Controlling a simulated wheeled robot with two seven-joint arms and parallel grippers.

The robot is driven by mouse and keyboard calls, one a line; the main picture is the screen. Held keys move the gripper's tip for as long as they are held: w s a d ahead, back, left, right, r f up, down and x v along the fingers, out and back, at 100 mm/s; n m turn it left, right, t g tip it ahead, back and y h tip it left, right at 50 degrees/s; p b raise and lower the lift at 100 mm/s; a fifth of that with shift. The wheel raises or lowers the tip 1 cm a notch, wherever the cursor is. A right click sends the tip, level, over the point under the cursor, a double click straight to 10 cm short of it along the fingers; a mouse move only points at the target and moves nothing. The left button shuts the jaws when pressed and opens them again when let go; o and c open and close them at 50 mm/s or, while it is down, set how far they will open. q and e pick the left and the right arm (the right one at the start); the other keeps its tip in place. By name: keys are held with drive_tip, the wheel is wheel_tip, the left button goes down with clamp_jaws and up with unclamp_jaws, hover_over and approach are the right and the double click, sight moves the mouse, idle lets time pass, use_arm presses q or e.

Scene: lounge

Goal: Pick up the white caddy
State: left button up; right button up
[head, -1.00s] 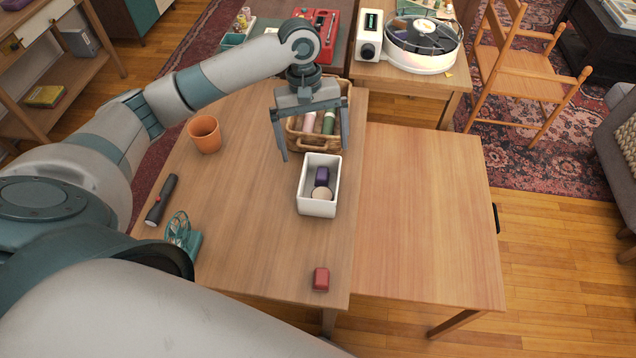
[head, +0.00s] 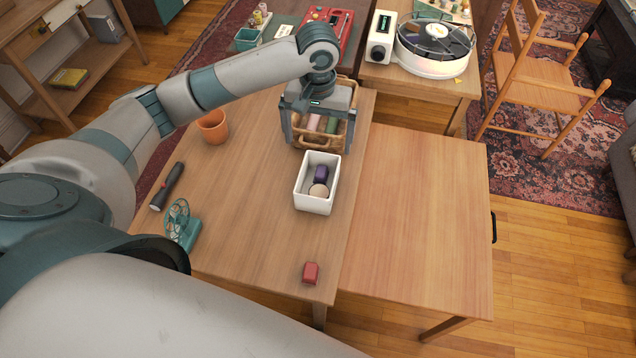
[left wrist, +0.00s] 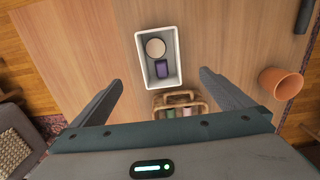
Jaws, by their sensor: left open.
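The white caddy (head: 317,183) is an open rectangular box standing on the wooden table. It holds a dark purple block (head: 321,172) and a round beige item (head: 319,191). The caddy also shows in the left wrist view (left wrist: 145,77), ahead of the fingers. My left gripper (head: 320,147) is open and empty, pointing down above the far end of the caddy and the near side of the wicker basket. In the left wrist view its fingers (left wrist: 166,85) are spread wider than the caddy. My right gripper is in neither view.
A wicker basket (head: 312,143) with rolled items stands just behind the caddy. An orange cup (head: 213,127), a black flashlight (head: 167,186) and a small teal fan (head: 182,224) are on the left. A red block (head: 311,273) lies near the front edge. The right table part (head: 420,220) is clear.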

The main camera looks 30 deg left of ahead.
sight(305, 202)
use_arm(q)
wheel_tip(305, 202, down, 11)
drive_tip(key=shift+r+p, duration=0.2)
drive_tip(key=shift+p, duration=0.75)
drive_tip(key=shift+f+p, duration=0.35)
drive_tip(key=shift+f, duration=0.15)
wheel_tip(305, 202, down, 3)
drive_tip(key=shift+f+p, duration=0.1)
drive_tip(key=shift+p, duration=0.4)
drive_tip(key=shift+f, duration=0.5)
drive_tip(key=c, duration=1.3)
